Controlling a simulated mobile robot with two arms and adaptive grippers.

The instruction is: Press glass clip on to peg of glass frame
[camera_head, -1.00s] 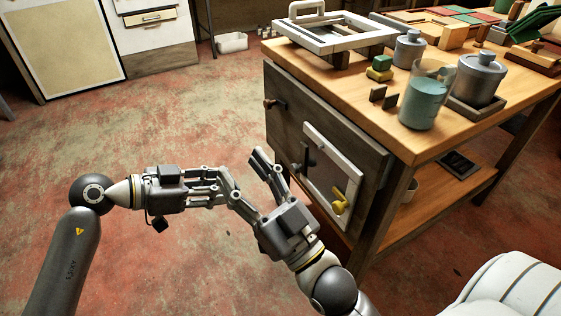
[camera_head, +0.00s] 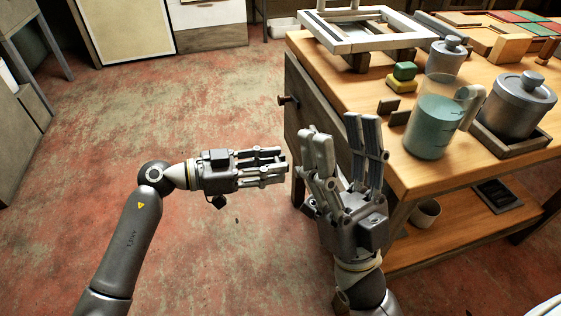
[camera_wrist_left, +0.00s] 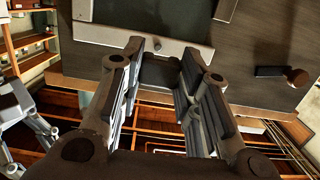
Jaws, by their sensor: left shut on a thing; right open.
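My left gripper (camera_head: 284,168) points right toward the cabinet's dark side. In the left wrist view it is shut on a small dark piece (camera_wrist_left: 160,72) between its fingertips; this may be the glass clip, but its shape is unclear. Just beyond lies the pale glass frame (camera_wrist_left: 100,36) with dark glass (camera_wrist_left: 150,14) and a small round peg (camera_wrist_left: 190,51) on its edge. I cannot tell whether the piece touches the frame. My right gripper (camera_head: 338,140) is open and empty, fingers upward, in front of the cabinet side. It hides the frame in the head view.
A wooden knob (camera_head: 287,99) sticks out of the cabinet side; it also shows in the left wrist view (camera_wrist_left: 297,77). The wooden worktop (camera_head: 410,175) holds a jug (camera_head: 434,130), lidded pots and a white frame (camera_head: 365,36). The floor at left is clear.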

